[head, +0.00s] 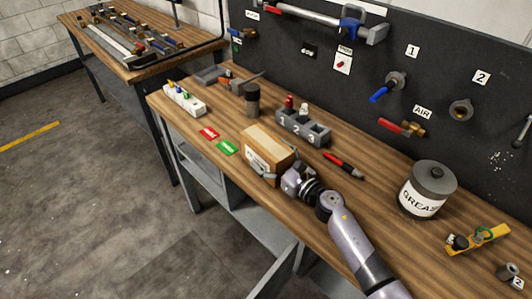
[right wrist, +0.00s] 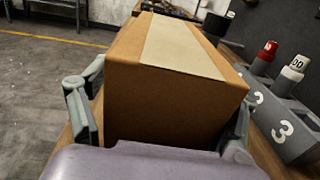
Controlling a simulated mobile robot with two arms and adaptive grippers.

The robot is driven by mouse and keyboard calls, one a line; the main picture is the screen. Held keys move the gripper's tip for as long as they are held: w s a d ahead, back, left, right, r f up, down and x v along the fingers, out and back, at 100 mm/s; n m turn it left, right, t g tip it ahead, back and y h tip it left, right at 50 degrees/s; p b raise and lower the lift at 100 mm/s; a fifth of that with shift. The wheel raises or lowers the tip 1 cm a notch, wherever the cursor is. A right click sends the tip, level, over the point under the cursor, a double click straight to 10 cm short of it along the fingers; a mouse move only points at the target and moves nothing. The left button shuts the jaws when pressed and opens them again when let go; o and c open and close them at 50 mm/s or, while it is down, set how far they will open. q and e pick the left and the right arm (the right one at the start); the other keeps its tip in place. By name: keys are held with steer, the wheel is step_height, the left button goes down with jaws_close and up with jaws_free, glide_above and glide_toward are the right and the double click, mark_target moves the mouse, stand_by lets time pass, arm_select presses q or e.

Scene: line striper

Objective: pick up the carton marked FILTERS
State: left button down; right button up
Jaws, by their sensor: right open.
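The brown carton (head: 269,143) with a pale tape strip on top stands on the wooden bench in the head view. A white label shows on its front side, too small to read. My right gripper (head: 280,173) is at the carton's near end. In the right wrist view the carton (right wrist: 170,100) fills the middle, between the two spread fingers of my right gripper (right wrist: 163,125). One finger is at each side of the carton; whether they touch it I cannot tell. My left gripper is not in view.
Behind the carton stands a grey numbered holder (head: 303,127). A red and black pen-like tool (head: 343,164) lies to the right, then a GREASE tin (head: 427,189).

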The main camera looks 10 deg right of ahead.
steer(key=shift+c, duration=0.4)
steer(key=c, duration=1.4)
